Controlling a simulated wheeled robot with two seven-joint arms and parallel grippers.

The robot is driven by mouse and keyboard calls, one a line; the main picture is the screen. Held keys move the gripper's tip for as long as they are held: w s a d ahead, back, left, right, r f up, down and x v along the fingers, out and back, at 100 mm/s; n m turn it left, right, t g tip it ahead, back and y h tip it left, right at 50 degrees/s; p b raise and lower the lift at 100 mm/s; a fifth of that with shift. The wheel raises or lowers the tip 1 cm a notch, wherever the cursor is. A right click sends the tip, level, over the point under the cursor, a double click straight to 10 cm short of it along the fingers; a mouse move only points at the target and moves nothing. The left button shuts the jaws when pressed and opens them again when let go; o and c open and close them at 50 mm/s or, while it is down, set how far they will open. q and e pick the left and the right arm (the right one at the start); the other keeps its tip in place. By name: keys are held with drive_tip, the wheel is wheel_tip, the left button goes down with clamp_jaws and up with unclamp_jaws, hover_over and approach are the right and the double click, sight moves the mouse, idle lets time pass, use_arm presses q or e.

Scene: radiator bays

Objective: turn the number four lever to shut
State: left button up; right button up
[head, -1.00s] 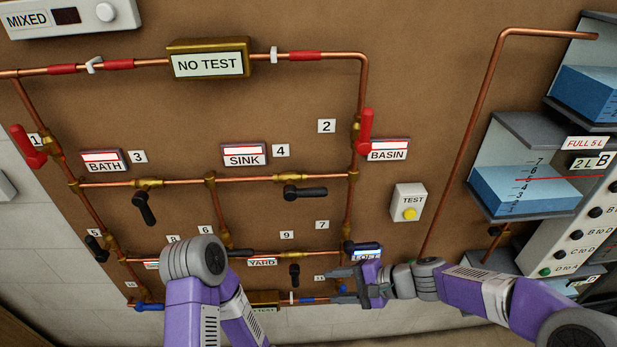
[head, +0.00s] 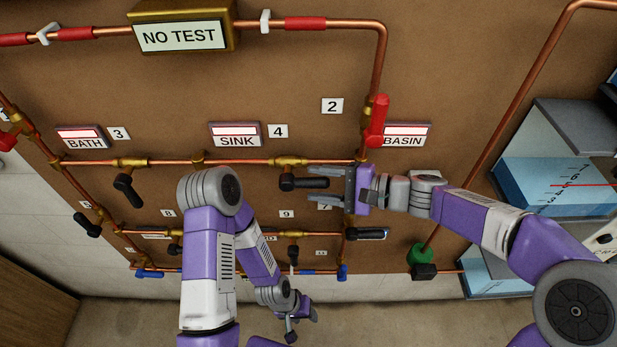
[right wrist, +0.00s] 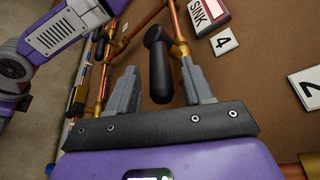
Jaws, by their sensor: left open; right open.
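The number four lever (head: 298,183) is a black handle on a brass valve, beside the label 4 (head: 278,131). It points right, roughly along the copper pipe. My right gripper (head: 318,186) comes from the right, open, with its fingers above and below the lever's free end. In the right wrist view the black lever (right wrist: 158,62) reaches between the two grey fingers (right wrist: 160,88), with gaps on both sides. My left gripper (head: 304,316) is open and low, below the board and away from the lever.
The SINK sign (head: 236,134) is above the pipe. A red number two lever (head: 377,121) stands just above my right gripper, near the BASIN sign (head: 405,134). A black number three lever (head: 128,190) hangs to the left. My left forearm crosses the board's lower middle.

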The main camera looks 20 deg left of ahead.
sight(307, 183)
drive_tip(key=shift+x, duration=1.6)
drive_tip(key=shift+c, duration=0.5)
drive_tip(key=shift+f, duration=0.1)
clamp_jaws()
